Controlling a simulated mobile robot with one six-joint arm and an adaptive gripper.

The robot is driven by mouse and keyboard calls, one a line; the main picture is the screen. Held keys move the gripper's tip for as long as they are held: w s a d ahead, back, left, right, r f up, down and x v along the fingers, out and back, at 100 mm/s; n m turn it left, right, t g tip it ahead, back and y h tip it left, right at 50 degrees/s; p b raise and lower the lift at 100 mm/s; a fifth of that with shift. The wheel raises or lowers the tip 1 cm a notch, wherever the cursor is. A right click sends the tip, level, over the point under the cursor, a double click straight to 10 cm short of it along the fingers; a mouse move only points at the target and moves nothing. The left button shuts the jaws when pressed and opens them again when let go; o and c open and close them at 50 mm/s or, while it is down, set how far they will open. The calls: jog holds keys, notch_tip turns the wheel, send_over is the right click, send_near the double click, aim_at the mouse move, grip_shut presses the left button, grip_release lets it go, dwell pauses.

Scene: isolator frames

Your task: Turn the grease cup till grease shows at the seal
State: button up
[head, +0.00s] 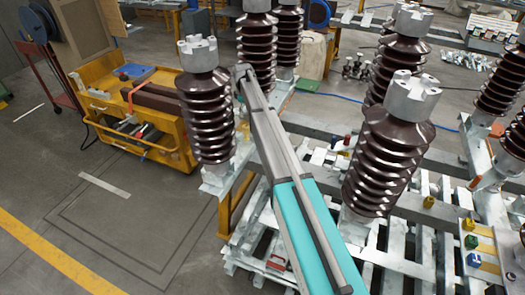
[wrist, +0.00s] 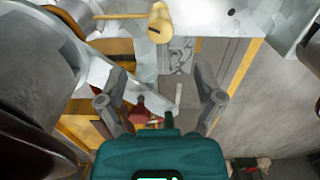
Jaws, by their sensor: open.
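A brass-yellow, rounded piece (wrist: 160,22) with a small dark spot and a thin rod to its left sits at the top of the wrist view; it looks like the grease cup. It lies against pale grey metal. My gripper (wrist: 155,82) is open, its two grey fingers wide apart with nothing held between them. The yellow piece is beyond the fingertips, apart from them. No grease or seal can be made out. In the head view my arm reaches to the brown ribbed insulator (head: 206,115) at left; its end is partly hidden behind it.
More ribbed insulators (head: 388,160) stand close on the right, on grey steel frames (head: 400,255). Coloured caps, such as a green one (head: 470,241), sit on the frame. A yellow cart (head: 150,110) stands at left. The grey floor in front of it is clear.

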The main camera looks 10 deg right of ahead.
notch_tip(320, 180, up, 4)
jog(key=p, duration=0.4)
jog(key=s+d+f+m+b, duration=0.1)
jog(key=s+f+m+b, duration=0.1)
jog(key=s, duration=1.2)
jog(key=s+f+m+b, duration=0.2)
jog(key=s+m, duration=0.3)
jog(key=s, duration=1)
jog(key=shift+s+d+f+b, duration=0.2)
jog(key=shift+d+b, duration=0.15)
jog(key=shift+b, duration=0.2)
jog(key=s+m, duration=0.4)
jog(key=s, duration=1.2)
jog(key=shift+d, duration=0.25)
